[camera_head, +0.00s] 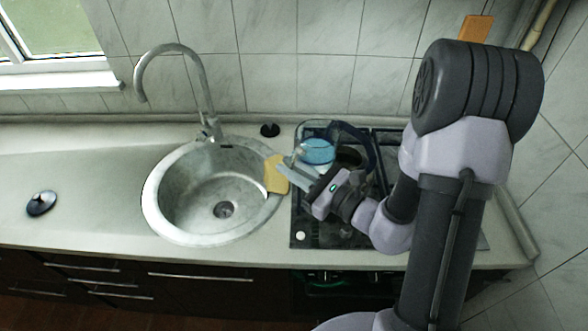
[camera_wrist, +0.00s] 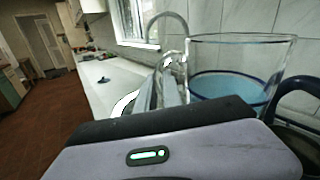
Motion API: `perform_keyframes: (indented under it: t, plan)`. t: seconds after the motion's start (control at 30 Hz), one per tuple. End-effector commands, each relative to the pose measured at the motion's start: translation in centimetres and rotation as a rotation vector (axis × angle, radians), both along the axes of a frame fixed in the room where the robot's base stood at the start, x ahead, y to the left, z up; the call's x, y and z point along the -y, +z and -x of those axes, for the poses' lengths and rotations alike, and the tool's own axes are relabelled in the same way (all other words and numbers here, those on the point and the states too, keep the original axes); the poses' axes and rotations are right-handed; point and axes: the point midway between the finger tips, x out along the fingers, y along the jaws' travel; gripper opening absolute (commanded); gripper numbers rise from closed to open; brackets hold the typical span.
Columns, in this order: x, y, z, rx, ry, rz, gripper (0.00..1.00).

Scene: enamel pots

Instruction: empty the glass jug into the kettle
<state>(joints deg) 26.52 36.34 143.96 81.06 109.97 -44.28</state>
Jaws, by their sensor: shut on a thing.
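The clear glass jug (camera_head: 317,150) holds blue liquid and is at the back left of the hob. It also shows large at the right of the wrist view (camera_wrist: 235,62), about upright, with the liquid inside. My gripper (camera_head: 287,168) is shut on the jug at its left side, seemingly at the handle; the exact contact is hard to make out. The dark blue kettle (camera_head: 372,150) is just right of the jug, with its arched handle up and a dark opening showing. My gripper and arm hide much of its body. Its handle shows at the wrist view's right edge (camera_wrist: 298,84).
The black hob (camera_head: 305,232) lies under the kettle and my arm. A round sink (camera_head: 175,205) with a tall tap (camera_head: 190,60) is to the left. A yellow cloth or sponge (camera_head: 275,175) lies at its right rim. The far left counter is mostly clear.

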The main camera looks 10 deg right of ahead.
Motion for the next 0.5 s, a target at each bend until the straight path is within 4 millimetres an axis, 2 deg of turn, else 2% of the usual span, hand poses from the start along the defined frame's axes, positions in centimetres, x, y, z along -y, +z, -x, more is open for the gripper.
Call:
perform_keyframes:
  t: [0.5]
  plan:
    - [2.2, 3.0, -1.2, -0.08, -0.003, -0.148, 0.0]
